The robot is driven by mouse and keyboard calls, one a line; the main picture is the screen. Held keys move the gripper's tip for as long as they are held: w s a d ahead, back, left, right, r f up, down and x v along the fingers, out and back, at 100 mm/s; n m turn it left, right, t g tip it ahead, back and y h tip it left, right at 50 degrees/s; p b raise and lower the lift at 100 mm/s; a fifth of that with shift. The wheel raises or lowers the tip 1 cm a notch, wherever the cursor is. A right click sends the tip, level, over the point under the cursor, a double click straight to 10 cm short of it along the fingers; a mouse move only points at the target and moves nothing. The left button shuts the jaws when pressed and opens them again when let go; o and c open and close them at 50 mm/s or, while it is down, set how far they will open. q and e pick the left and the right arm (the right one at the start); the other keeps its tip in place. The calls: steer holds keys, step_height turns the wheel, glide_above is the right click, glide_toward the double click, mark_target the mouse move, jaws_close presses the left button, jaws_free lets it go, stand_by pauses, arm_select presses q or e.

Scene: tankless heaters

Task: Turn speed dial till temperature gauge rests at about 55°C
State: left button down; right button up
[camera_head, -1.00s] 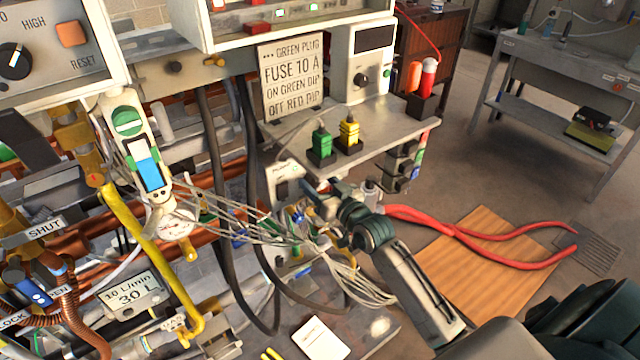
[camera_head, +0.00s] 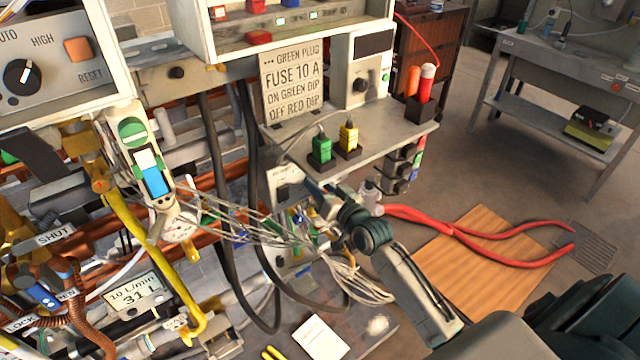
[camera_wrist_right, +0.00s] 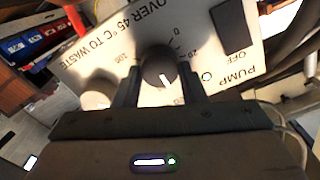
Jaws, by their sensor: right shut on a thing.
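The speed dial is a black knob (camera_wrist_right: 158,68) with a white pointer line, on the white pump panel (camera_wrist_right: 215,65) in the right wrist view. My right gripper (camera_wrist_right: 158,82) is shut on it, one finger on each side. In the head view my right gripper (camera_head: 318,190) reaches the panel below the shelf and hides the dial. My left gripper is not in view.
A sign (camera_head: 291,82) stands behind the green plug (camera_head: 320,149) and yellow plug (camera_head: 348,138) on the shelf. Pale wires (camera_head: 350,280) hang close to my right gripper.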

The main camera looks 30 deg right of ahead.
steer(key=o, duration=1)
steer(key=shift+s, duration=0.15)
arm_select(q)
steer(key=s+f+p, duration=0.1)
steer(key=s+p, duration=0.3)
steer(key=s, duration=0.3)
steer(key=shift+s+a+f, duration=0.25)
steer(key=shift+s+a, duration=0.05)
arm_select(e)
steer(key=s+d, duration=0.1)
steer(key=s, duration=0.9)
steer(key=shift+s+d, duration=0.25)
steer(key=shift+f, duration=0.1)
